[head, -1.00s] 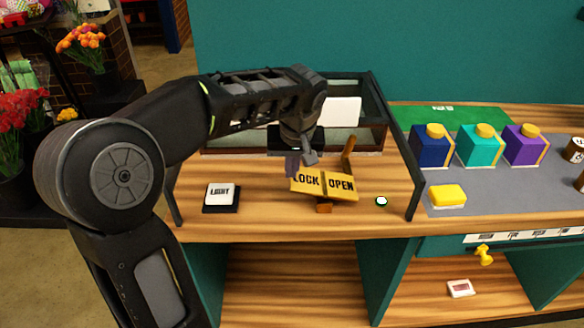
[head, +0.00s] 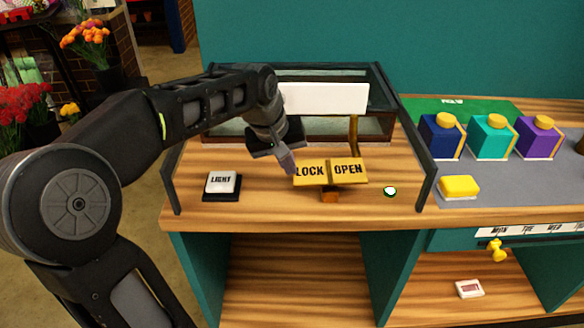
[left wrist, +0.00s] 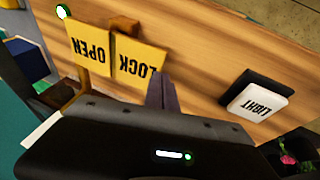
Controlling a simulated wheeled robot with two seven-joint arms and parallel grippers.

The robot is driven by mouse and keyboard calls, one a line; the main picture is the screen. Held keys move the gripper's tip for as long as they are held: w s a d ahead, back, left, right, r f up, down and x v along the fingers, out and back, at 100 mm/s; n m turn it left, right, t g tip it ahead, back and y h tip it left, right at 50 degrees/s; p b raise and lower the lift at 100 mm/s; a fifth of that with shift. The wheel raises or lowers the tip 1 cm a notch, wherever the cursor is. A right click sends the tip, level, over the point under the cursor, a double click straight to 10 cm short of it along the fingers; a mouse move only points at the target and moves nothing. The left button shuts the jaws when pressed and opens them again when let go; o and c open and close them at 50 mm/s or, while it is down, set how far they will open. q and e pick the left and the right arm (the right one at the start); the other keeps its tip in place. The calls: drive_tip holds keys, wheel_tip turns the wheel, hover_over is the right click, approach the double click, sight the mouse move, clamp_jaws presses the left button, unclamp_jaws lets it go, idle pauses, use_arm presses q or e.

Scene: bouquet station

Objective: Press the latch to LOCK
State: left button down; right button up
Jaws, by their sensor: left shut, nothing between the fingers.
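The latch (head: 330,172) is a yellow two-part rocker plate on a small orange-brown block. Its left half reads LOCK and its right half reads OPEN; it looks nearly level, the LOCK end slightly lower. My left gripper (head: 288,163) is shut and empty, its fingertips pointing down at the left end of the LOCK half. In the left wrist view the shut fingers (left wrist: 162,93) overlap the edge of the LOCK half (left wrist: 137,62). I cannot tell whether they touch it. My right gripper is not in view.
A white LIGHT button (head: 221,182) on a black base is left of the latch. A thin upright lever (head: 353,135) and a glass-sided case (head: 375,105) stand behind. A small white-green disc (head: 390,192) lies right. Blue, teal and purple boxes stand farther right.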

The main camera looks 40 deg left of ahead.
use_arm(q)
drive_tip(key=shift+s+a+f+h, duration=0.15)
drive_tip(key=shift+f+h, duration=0.15)
drive_tip(key=shift+f, duration=0.25)
drive_tip(key=shift+f+b, duration=0.35)
drive_tip(key=shift+b, duration=0.3)
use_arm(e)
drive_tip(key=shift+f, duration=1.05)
